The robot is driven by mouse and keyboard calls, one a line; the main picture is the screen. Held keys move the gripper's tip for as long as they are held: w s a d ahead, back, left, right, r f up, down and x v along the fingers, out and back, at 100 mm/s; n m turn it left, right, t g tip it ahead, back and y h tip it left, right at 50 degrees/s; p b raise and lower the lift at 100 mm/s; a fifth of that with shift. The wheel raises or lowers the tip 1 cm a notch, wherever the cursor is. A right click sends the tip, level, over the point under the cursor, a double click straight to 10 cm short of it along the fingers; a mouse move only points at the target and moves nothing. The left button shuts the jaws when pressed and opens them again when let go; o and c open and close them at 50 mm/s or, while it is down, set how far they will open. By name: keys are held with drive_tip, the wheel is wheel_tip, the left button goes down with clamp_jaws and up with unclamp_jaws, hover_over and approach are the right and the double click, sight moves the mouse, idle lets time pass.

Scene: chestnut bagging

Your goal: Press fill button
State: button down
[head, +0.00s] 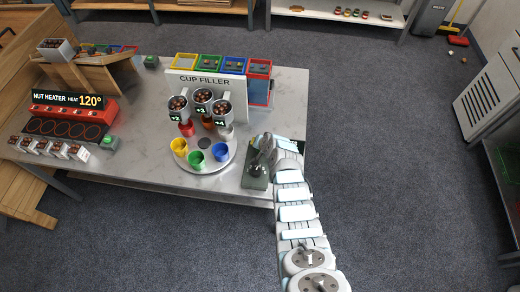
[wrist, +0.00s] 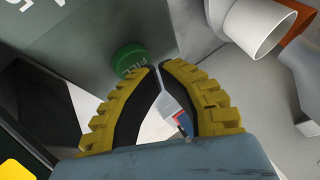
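The green fill button (wrist: 130,60), marked FILL, shows in the wrist view on a grey-green box (wrist: 85,35). My gripper (wrist: 159,68) has yellow-ridged fingers, with tips drawn together and only a thin slit between them. The tips overlap the button's lower right edge in the picture; I cannot tell whether they touch it. Nothing is held. In the head view my gripper (head: 259,160) is over the dark box (head: 254,182) at the table's right end, and the button is hidden there. The cup filler (head: 206,82) stands behind, with chestnut-filled funnels marked +2, +3 and +4.
A round turntable (head: 206,164) left of my gripper carries yellow, green and blue cups. The nut heater (head: 75,113) is at the table's left. Open floor (head: 370,150) lies to the right.

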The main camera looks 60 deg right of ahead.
drive_tip(key=shift+f+b, duration=0.4)
drive_tip(key=shift+b, duration=0.05)
idle(0.7)
drive_tip(key=shift+r, duration=0.15)
drive_tip(key=shift+r+p, duration=0.65)
drive_tip(key=shift+r, duration=0.05)
drive_tip(key=shift+r+p, duration=1.9)
drive_tip(key=shift+r, duration=0.7)
drive_tip(key=shift+f, duration=0.1)
drive_tip(key=shift+a, duration=0.1)
